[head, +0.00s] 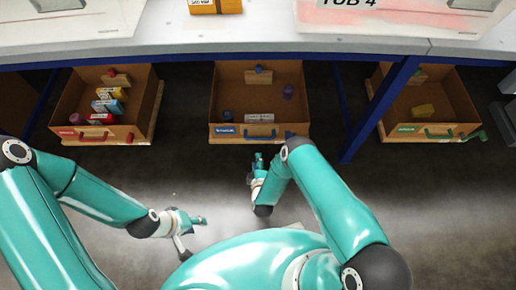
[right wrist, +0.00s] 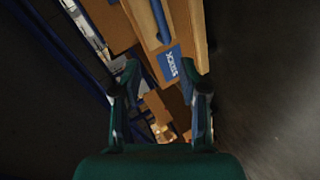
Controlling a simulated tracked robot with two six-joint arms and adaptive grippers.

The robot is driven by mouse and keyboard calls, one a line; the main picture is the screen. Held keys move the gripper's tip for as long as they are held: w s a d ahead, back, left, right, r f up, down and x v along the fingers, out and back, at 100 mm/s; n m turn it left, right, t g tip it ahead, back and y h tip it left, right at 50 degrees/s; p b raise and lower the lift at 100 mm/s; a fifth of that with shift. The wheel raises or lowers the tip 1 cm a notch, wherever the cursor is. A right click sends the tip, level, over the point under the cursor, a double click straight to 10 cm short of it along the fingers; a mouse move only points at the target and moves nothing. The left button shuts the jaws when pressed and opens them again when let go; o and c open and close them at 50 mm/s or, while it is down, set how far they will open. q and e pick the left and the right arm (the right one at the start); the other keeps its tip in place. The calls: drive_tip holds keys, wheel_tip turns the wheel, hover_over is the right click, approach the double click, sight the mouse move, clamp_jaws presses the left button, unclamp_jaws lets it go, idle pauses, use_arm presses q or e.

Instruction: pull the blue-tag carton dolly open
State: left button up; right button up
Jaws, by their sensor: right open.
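The blue-tag carton dolly (head: 222,92) is the middle one of three under the bench, an open brown carton on a wooden base. Its front has a blue tag (head: 226,130) and a blue handle (head: 262,134). In the right wrist view the blue tag (right wrist: 172,63) lies just beyond the fingertips, and the handle (right wrist: 160,20) is above it. My right gripper (head: 257,160) is open and empty, in front of the dolly and apart from the handle. My left gripper (head: 194,235) is open and empty, lower left over the floor.
A red-tag carton (head: 67,105) stands left and a green-tag carton (head: 462,100) right. The bench (head: 250,35) overhangs all three. A blue bench leg (head: 375,112) stands right of the middle dolly. The floor (head: 130,170) in front is clear.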

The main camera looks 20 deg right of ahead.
sight(258, 139)
wheel_tip(258, 139, down, 4)
drive_tip(key=s+n+t+h+b, duration=0.1)
drive_tip(key=n+t+h+b, duration=0.1)
use_arm(q)
wheel_tip(258, 139, down, 10)
drive_tip(key=b, duration=0.6)
drive_tip(key=shift+f+b, duration=0.15)
drive_tip(key=shift+b, duration=0.15)
use_arm(e)
drive_tip(key=shift+n, duration=0.3)
drive_tip(key=shift+x, duration=8.25)
drive_tip(key=shift+f, duration=0.1)
clamp_jaws()
